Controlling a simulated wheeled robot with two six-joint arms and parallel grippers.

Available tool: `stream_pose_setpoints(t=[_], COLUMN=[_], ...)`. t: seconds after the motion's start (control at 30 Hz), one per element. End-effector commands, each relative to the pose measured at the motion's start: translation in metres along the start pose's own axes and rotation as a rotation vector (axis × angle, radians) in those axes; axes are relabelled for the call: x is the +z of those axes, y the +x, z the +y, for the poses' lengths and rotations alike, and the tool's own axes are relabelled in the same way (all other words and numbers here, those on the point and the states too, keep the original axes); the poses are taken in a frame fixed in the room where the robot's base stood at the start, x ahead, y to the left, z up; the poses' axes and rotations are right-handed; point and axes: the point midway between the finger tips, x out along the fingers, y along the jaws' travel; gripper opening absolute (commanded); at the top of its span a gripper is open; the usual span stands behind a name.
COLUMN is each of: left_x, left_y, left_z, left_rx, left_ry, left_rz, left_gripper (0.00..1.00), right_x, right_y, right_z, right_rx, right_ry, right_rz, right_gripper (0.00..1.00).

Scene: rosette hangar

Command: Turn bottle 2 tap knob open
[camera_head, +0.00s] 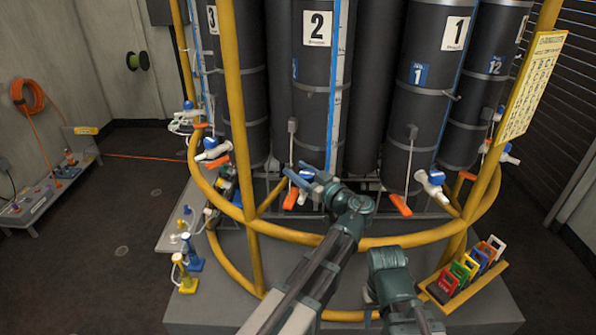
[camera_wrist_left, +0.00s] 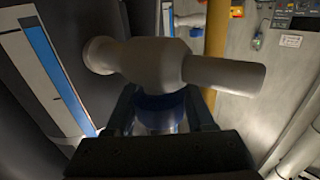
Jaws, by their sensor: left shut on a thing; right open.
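Bottle 2 (camera_head: 312,75) is a tall dark cylinder with a white "2" label and a blue stripe. Its tap knob is blue (camera_head: 306,174), low at the bottle's front and partly hidden by my left gripper (camera_head: 304,172). In the left wrist view, the pale tap body (camera_wrist_left: 150,62) crosses the picture with its spout to the right. The blue knob (camera_wrist_left: 160,106) sits between the fingers of my left gripper (camera_wrist_left: 162,112), which is shut on it. Of my right arm only a teal joint and links show at the lower middle; its fingers are not seen.
A yellow rail (camera_head: 330,240) rings the bottles, with yellow uprights (camera_head: 239,110). An orange tag (camera_head: 290,198) hangs by the tap. Bottle 1 (camera_head: 425,90) and its tap (camera_head: 432,184) stand to the right. Coloured tags (camera_head: 470,267) stand on a tray at the lower right.

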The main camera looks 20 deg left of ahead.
Motion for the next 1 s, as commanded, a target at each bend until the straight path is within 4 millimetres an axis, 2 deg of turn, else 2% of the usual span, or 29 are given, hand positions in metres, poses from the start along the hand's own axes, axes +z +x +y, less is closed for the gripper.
stream_pose_setpoints(t=[0.03, 0.13, 0.47, 1.0], left_x=[0.000, 0.000, 0.000, 0.000], left_y=[0.000, 0.000, 0.001, -0.002], left_z=[0.000, 0.000, 0.000, -0.011], left_rx=[0.000, 0.000, -0.067, -0.462], left_ry=[0.000, 0.000, 0.000, 0.000], left_rz=[0.000, 0.000, 0.000, 0.000], left_gripper=[0.18, 0.00, 0.00, 0.00], right_x=[0.000, 0.000, 0.000, 0.000], right_y=[0.000, 0.000, 0.000, 0.000], right_z=[0.000, 0.000, 0.000, 0.000], right_rx=[0.000, 0.000, 0.000, 0.000], right_ry=[0.000, 0.000, 0.000, 0.000], right_rz=[0.000, 0.000, 0.000, 0.000], right_gripper=[0.50, 0.50, 0.50, 0.50])
